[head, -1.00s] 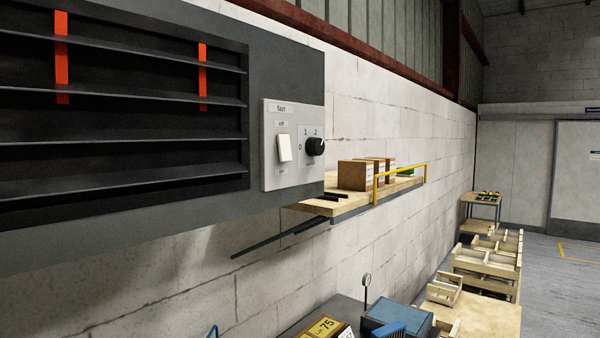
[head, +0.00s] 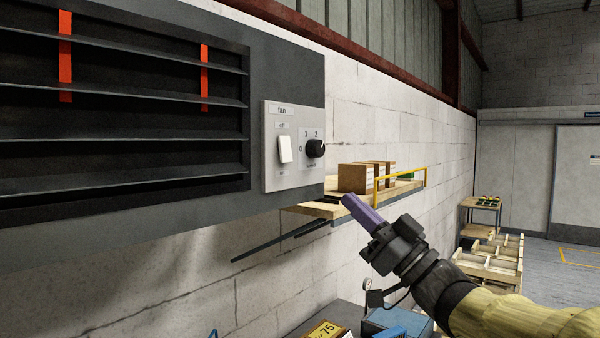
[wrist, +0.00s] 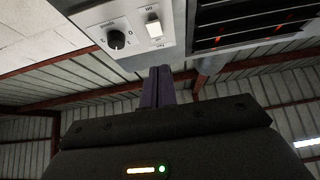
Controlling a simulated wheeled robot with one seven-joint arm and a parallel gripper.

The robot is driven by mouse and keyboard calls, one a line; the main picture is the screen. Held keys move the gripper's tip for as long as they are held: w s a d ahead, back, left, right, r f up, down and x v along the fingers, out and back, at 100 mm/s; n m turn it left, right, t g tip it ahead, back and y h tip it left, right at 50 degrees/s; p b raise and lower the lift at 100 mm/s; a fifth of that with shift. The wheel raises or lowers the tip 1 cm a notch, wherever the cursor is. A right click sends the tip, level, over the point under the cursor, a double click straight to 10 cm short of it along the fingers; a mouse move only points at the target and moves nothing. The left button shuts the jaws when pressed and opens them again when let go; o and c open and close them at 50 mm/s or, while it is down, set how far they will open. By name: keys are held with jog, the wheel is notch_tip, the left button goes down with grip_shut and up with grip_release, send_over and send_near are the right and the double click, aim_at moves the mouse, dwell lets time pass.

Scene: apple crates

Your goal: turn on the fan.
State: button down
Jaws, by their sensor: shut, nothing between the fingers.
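The fan (head: 285,60) is a dark grey louvred unit on the wall at the left of the head view, with two red strips hanging against its slats. Its light control panel (head: 272,179) carries a "fan" label, a white rocker switch (head: 285,149) and a black rotary knob (head: 315,148) marked 0, 1, 2. My gripper (head: 347,200), with purple fingers, is shut and empty, below and right of the knob, apart from the panel. In the wrist view, the panel (wrist: 134,40), switch (wrist: 154,27) and knob (wrist: 116,40) lie above the fingertips (wrist: 160,70).
A wooden shelf (head: 335,211) with cardboard boxes (head: 357,178) and a yellow rail (head: 401,175) is on the wall behind my gripper. Wooden crates (head: 487,267) stand farther right.

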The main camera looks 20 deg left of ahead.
aim_at(286, 158)
jog(key=p+x, duration=0.3)
jog(key=x, duration=0.1)
jog(key=f+p+x, duration=0.1)
jog(key=p+x, duration=0.1)
jog(key=x, duration=0.2)
jog(key=a+p+x, duration=0.1)
jog(key=p+x, duration=0.2)
jog(key=x, duration=0.1)
jog(key=shift+w+a+f+p, duration=0.2)
jog(key=shift+w+f+p, duration=0.05)
jog(key=shift+w+p, duration=0.1)
jog(key=shift+w+a+f, duration=0.2)
jog(key=shift+w+a, duration=0.05)
jog(key=shift+a, duration=0.15)
jog(key=shift+s, duration=0.1)
jog(key=shift+f, duration=0.15)
